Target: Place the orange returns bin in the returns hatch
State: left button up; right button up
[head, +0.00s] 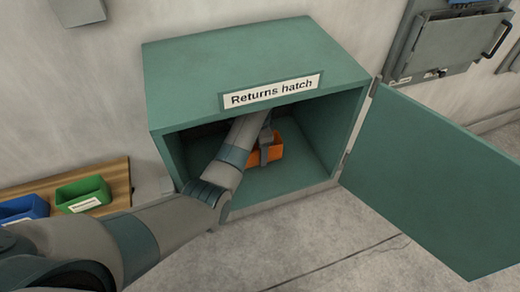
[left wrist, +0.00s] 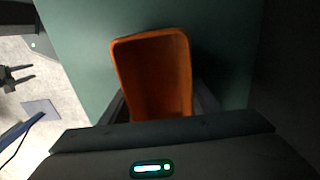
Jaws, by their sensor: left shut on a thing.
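The returns hatch (head: 245,62) is a green box against the wall with a "Returns hatch" label, and its door (head: 430,170) stands open to the right. The orange returns bin (head: 276,151) is inside the hatch, at or just above its floor; I cannot tell if it touches. My left arm reaches in through the opening, and my left gripper (head: 266,148) is shut on the bin. In the left wrist view the bin (left wrist: 153,75) shows its open, empty-looking top between the fingers. My right gripper is not seen in the head view.
A wooden shelf (head: 117,180) at the left holds a green bin (head: 84,195) and a blue bin (head: 24,209). A grey wall cabinet (head: 440,45) is at the upper right. The hatch floor right of the orange bin is clear.

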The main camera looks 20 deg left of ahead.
pick_arm(q)
jog(key=shift+s+f, duration=0.1)
jog(key=shift+f, duration=0.1)
jog(key=o, duration=1.1)
jog(key=shift+w+d+f, duration=0.1)
jog(key=shift+w, duration=0.1)
jog(key=shift+r+b, duration=0.3)
jog(key=shift+r, duration=0.55)
notch_tip(320, 180, up, 6)
jog(key=shift+f+b, duration=0.25)
jog(key=shift+b, duration=0.75)
jog(key=shift+r, duration=0.45)
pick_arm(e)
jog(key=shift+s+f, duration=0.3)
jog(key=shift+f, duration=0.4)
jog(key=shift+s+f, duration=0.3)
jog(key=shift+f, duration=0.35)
